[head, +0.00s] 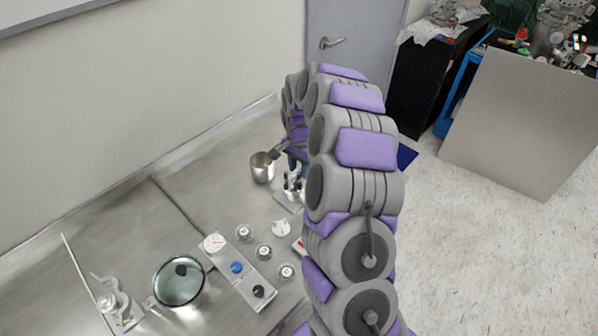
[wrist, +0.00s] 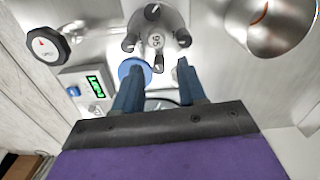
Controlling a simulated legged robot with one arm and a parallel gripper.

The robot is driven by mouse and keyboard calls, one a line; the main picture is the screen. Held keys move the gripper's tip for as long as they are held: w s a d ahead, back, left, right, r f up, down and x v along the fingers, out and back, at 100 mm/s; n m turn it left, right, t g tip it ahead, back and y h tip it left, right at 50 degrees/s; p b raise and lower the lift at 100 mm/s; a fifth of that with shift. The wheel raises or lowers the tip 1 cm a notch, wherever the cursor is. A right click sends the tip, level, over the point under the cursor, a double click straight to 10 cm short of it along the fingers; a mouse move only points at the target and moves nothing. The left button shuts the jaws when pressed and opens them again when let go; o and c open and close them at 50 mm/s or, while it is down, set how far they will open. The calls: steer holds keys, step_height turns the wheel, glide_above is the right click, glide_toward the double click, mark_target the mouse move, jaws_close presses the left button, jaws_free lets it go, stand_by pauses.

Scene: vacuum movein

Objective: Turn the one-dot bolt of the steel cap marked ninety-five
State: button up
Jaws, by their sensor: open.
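The steel cap marked 95 (wrist: 157,39) is at the top middle of the wrist view, with several dark-ended bolts around its number. One bolt (wrist: 158,62) is on the side facing me, and others are at the top (wrist: 152,11), left (wrist: 128,43) and right (wrist: 183,38). I cannot read dots on any of them. My gripper (wrist: 159,66) is open, its blue fingertips on either side of the near bolt and apart from it in the picture. Whether they reach its height is unclear. In the head view the cap (head: 292,184) is partly hidden by my arm.
A metal cup (wrist: 268,25) stands right of the cap. In the head view, a glass-lidded pan (head: 180,282) and several dials sit on the steel counter (head: 150,215).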

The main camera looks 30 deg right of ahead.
steer(key=shift+f, duration=0.75)
steer(key=shift+c, duration=0.3)
jaws_close()
